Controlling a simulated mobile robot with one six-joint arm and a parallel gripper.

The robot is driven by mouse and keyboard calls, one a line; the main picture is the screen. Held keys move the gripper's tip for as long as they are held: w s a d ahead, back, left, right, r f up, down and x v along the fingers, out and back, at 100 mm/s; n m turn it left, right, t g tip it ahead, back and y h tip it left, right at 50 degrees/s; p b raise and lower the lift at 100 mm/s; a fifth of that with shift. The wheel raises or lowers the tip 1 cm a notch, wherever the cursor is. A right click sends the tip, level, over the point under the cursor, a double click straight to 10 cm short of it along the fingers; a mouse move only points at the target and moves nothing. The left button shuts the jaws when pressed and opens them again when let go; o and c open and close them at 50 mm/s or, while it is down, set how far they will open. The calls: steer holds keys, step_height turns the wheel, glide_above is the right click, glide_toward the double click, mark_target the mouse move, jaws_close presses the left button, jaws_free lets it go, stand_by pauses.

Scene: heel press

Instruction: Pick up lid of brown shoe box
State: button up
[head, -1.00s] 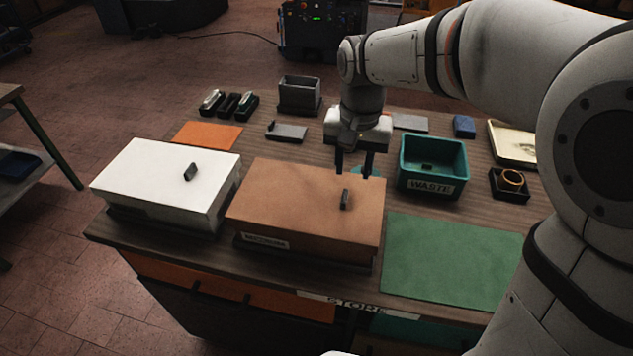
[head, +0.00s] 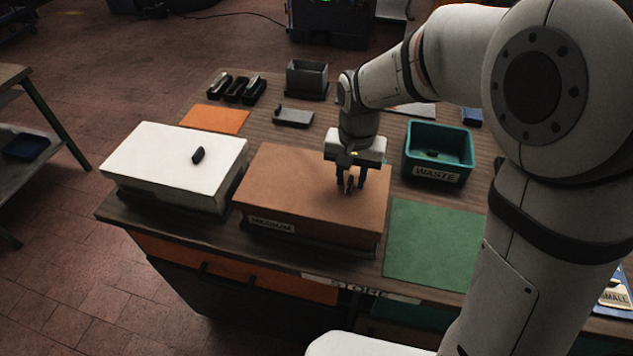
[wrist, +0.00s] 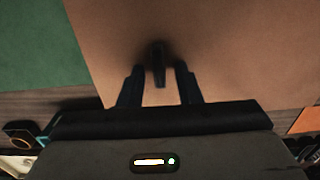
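The brown shoe box lid (head: 300,185) is on its box, which has a label reading MEDIUM, at the middle of the table. A small dark knob (head: 350,184) stands on the lid's right part. My gripper (head: 350,183) is at the knob from above, pointing down. In the wrist view, the two fingers (wrist: 159,84) are apart, and the dark knob (wrist: 158,62) shows between and just beyond their tips, with gaps on both sides. The brown lid (wrist: 235,50) fills most of that view.
A white-lidded box (head: 165,160) stands left of the brown box. A green mat (head: 430,240) lies to the right, with a teal WASTE bin (head: 438,175) behind it. An orange mat (head: 213,119), a grey bin (head: 307,77) and dark holders are at the back.

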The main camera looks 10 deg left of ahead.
jaws_close()
step_height(320, 180, up, 10)
steer(key=shift+b, duration=0.45)
